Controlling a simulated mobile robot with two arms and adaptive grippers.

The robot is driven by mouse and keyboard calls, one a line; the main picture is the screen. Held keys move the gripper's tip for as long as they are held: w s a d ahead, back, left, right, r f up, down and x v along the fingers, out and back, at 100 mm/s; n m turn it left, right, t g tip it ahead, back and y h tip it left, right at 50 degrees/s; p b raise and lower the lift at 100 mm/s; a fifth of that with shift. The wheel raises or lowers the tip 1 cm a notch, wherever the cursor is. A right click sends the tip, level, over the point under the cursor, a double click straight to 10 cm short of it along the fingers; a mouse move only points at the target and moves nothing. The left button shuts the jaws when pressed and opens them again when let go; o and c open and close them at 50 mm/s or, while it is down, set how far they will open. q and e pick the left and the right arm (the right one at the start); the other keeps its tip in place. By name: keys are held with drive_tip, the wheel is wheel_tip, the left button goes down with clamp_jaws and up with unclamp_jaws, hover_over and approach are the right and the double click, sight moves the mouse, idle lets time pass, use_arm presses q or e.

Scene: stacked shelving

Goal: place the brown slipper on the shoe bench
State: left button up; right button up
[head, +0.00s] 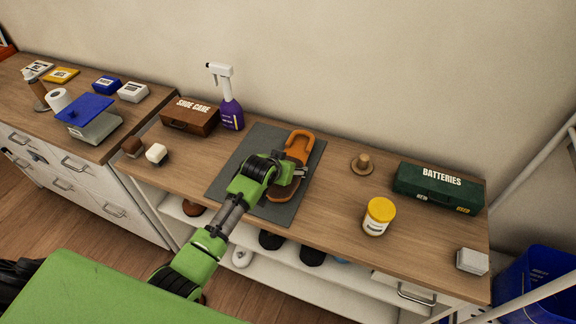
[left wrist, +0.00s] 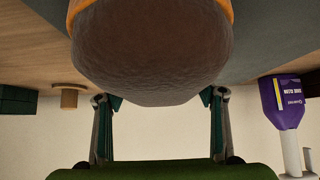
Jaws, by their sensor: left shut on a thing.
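The brown slipper (head: 299,146), with an orange-brown edge, is over the grey mat (head: 262,144) on the wooden top of the shoe bench (head: 335,215). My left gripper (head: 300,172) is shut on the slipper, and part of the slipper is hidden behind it. In the left wrist view, the slipper's dark brown rounded end (left wrist: 150,55) fills the space between the two fingers (left wrist: 160,105). I cannot tell whether the slipper touches the mat. My right gripper is not in view.
A shoe care box (head: 189,115) and purple spray bottle (head: 231,112) stand left of the mat. A wooden knob (head: 362,163), yellow-lidded jar (head: 378,216) and green batteries box (head: 437,188) stand right. Shoes sit on the shelf below. The bench top just right of the mat is clear.

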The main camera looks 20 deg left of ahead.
use_arm(q)
drive_tip(key=o, duration=1.2)
drive_tip(key=shift+r, duration=0.15)
drive_tip(key=v, duration=1.2)
